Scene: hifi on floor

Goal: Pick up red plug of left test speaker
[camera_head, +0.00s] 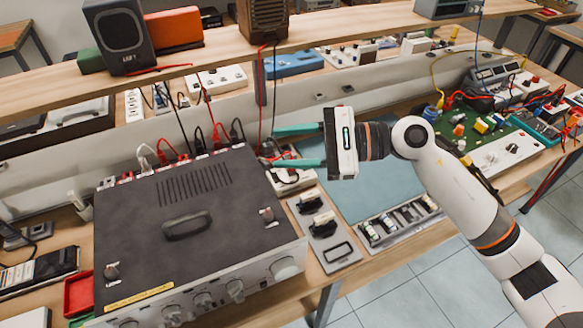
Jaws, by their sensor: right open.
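My right gripper (272,147) reaches in from the right with its two teal fingers spread apart, pointing left. Nothing shows between them. The fingertips are at the back right corner of the dark grey amplifier (135,215). The left test speaker (118,36), black, stands on the upper shelf, with a red cable (160,69) running from its base. Red plugs (217,135) and black plugs stand in a row along the amplifier's back edge, with another red plug (183,157) farther left. Which red plug belongs to the left speaker I cannot tell for certain. My left gripper is not in view.
A brown wooden speaker (263,20) stands on the shelf (205,55), its cables hanging near my fingertips. A teal mat (385,190) lies below my right arm. A grey tray (325,235) with black parts sits right of the amplifier. A green circuit board (455,145) is at right.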

